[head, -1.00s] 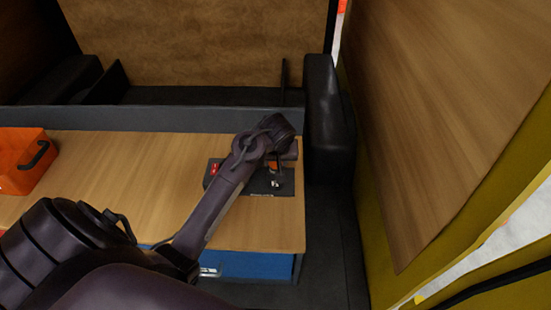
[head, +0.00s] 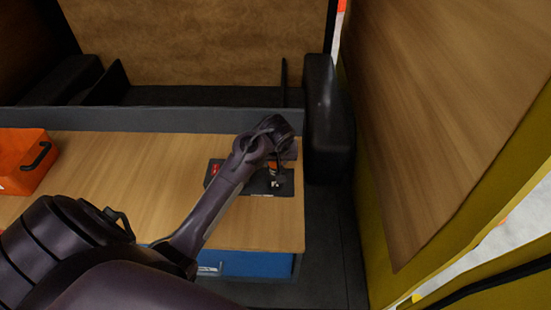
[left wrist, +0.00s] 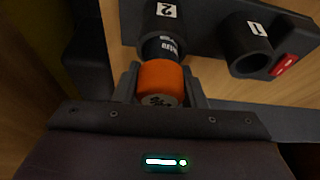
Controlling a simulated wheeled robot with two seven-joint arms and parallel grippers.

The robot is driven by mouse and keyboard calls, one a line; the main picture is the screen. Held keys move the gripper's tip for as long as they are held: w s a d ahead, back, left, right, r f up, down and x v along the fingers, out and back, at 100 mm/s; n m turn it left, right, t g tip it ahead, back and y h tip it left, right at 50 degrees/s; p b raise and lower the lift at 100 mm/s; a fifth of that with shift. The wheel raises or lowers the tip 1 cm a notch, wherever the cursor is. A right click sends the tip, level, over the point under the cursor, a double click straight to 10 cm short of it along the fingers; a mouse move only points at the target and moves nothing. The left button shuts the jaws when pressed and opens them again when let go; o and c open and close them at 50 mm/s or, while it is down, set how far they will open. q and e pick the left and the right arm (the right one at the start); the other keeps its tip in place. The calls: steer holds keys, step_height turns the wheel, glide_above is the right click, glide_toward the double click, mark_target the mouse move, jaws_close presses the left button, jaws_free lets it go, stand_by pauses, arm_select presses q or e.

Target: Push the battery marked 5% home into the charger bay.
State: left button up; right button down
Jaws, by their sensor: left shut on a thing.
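The battery (left wrist: 160,76) has an orange end with dark marks too small to read, and a black body. In the left wrist view its black part enters the charger's round bay labelled 2 (left wrist: 165,12); a short black length with white lettering shows outside. My left gripper (left wrist: 160,88) is shut on the orange end. In the head view this gripper (head: 277,170) is over the dark charger (head: 258,190) and hides most of the battery. The bay labelled 1 (left wrist: 248,50) shows a dark opening. My right gripper is out of view.
A red tag (left wrist: 286,65) sits beside bay 1. The charger stands at the right of the wooden top (head: 130,165). An orange box (head: 22,160) with a black handle is at the left. A dark post (head: 326,120) and a wooden panel (head: 440,110) bound the right side.

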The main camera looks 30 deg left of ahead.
arm_select(q)
steer(key=shift+f, duration=0.25)
stand_by(0.3)
steer(key=o, duration=1.1)
steer(key=shift+o, duration=0.2)
steer(key=b+v, duration=0.2)
steer(key=v, duration=0.5)
steer(key=shift+w+r, duration=0.1)
steer(key=shift+r, duration=0.35)
